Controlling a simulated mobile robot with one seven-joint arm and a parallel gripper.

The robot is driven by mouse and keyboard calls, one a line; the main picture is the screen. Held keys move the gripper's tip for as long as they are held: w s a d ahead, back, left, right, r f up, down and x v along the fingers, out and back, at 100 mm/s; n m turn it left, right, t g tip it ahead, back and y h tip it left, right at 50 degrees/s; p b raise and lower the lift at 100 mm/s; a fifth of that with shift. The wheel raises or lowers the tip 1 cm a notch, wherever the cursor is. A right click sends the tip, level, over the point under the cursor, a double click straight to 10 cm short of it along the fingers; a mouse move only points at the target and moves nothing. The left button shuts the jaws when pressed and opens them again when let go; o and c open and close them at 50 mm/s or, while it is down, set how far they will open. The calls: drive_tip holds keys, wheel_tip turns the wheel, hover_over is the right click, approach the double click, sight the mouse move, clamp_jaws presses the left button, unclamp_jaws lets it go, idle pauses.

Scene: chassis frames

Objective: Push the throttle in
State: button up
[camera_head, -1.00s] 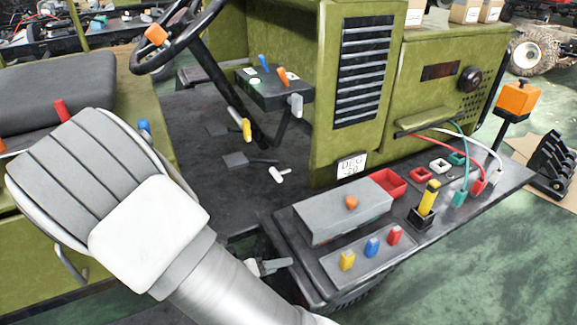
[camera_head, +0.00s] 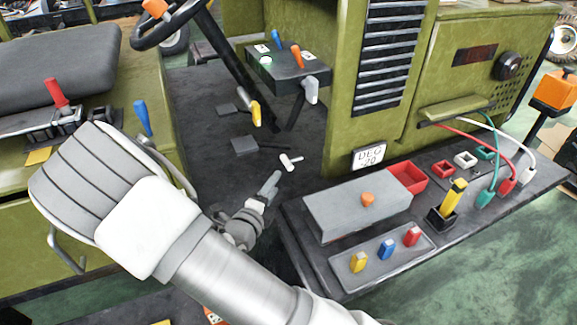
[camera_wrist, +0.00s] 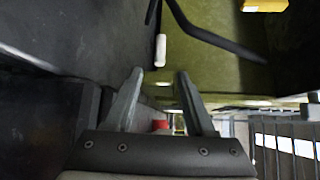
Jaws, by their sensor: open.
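A small white T-shaped handle (camera_head: 290,161), which looks like the throttle, stands low on the dark floor of the green vehicle, left of the green panel. My gripper (camera_head: 268,186) is just below and left of it in the head view, pointing up toward it. In the wrist view the white handle (camera_wrist: 160,50) shows just beyond the fingertips, roughly centred between them. My gripper (camera_wrist: 160,82) is open, with nothing between its fingers. A gap appears to remain between fingers and handle. The handle's shaft is hard to make out.
Pedals (camera_head: 245,146) and a yellow-tipped lever (camera_head: 255,113) lie beyond the handle. A lever console (camera_head: 285,75) stands above. The dark side shelf (camera_head: 325,262) with a grey box (camera_head: 345,208) is close to the right of my gripper. The seat (camera_head: 60,65) is left.

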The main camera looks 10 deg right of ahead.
sight(288, 164)
drive_tip(key=b+x, duration=0.1)
drive_tip(key=x, duration=1)
drive_tip(key=shift+b, duration=0.35)
clamp_jaws()
idle(0.7)
